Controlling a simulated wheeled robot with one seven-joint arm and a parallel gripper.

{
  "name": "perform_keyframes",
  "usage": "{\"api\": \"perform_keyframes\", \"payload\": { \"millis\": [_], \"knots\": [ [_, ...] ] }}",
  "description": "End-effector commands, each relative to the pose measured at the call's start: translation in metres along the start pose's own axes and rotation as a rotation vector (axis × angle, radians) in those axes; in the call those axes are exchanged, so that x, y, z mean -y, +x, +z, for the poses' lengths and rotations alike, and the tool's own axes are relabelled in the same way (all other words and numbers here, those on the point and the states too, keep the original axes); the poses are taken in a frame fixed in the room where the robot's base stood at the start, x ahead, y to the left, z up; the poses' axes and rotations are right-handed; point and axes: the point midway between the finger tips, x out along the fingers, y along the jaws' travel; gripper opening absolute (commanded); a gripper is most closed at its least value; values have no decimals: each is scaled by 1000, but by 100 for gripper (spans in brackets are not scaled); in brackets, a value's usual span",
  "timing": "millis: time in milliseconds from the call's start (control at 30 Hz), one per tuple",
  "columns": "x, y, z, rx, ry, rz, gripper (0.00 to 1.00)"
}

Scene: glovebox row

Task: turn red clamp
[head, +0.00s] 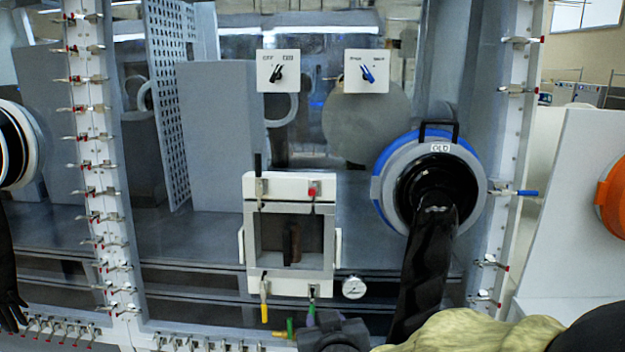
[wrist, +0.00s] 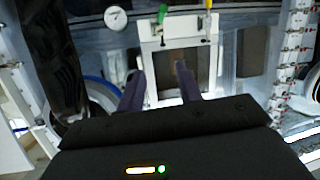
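The red clamp (head: 313,190) is a small metal toggle clamp with a short red tip. It sits at the top right of the white-framed hatch (head: 248,222) in the head view. I cannot make it out in the wrist view, where the hatch (wrist: 150,62) appears upside down. My gripper (wrist: 160,84) is open, with two dark fingers apart and nothing visible between them. Its dark body (head: 335,336) shows at the bottom of the head view, below the hatch and apart from the red clamp.
The hatch also carries a black-handled clamp (head: 258,168), a yellow clamp (head: 264,310) and a green clamp (wrist: 162,13). A gauge (head: 353,287) is at its lower right. A blue-ringed glove port (head: 380,190) with a hanging black glove (head: 425,270) stands to the right.

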Motion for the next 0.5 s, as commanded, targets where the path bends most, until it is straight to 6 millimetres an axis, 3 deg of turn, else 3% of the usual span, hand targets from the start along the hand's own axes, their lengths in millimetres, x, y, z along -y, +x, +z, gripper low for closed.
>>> {"api": "perform_keyframes", "payload": {
  "millis": [33, 300, 400, 500],
  "knots": [
    [5, -13, -34, -42, -10, 4, 35],
    [13, -62, -138, -263, -53, 107, 35],
    [14, -77, -163, -319, -64, 147, 35],
    [13, -86, -175, -351, -71, 176, 35]
  ]
}}
